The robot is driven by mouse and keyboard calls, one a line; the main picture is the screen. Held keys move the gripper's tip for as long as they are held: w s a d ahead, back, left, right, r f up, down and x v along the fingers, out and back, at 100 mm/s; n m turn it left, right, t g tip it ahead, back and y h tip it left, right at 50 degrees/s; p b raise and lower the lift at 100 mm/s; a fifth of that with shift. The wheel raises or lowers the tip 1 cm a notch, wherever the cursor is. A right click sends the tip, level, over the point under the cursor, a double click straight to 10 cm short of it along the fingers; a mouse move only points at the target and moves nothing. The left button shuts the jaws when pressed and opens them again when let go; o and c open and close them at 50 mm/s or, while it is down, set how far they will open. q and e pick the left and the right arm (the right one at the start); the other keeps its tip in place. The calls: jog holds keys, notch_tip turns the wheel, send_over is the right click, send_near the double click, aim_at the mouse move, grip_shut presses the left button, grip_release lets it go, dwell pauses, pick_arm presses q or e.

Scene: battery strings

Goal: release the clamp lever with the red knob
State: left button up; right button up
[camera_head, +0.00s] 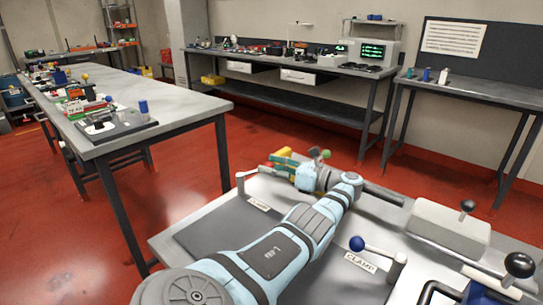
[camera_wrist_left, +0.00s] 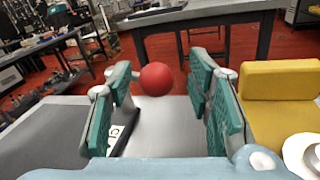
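The red knob (camera_wrist_left: 156,79) shows in the left wrist view as a round ball between my left gripper's (camera_wrist_left: 158,92) fingers. The fingers have green pads and stand apart, with a gap on both sides of the ball. In the head view my left gripper (camera_head: 285,168) is over the far left part of the near bench and hides the red knob. A metal lever post (camera_head: 243,186) and a white label (camera_head: 258,204) show beside it. Whether the lever is raised or lowered cannot be told. My right gripper is not in view.
A blue-knobbed lever (camera_head: 357,243) stands by a CLAMP label (camera_head: 360,262) on the near bench. Black-knobbed levers (camera_head: 467,206) are at the right. A yellow block (camera_wrist_left: 280,80) sits right of the fingers in the wrist view. A cluttered table (camera_head: 95,140) stands at left.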

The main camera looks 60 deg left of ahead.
pick_arm(q)
jog(key=shift+w+d, duration=0.15)
notch_tip(320, 180, up, 10)
jog(key=shift+r, duration=0.1)
dwell(0.3)
dwell(0.4)
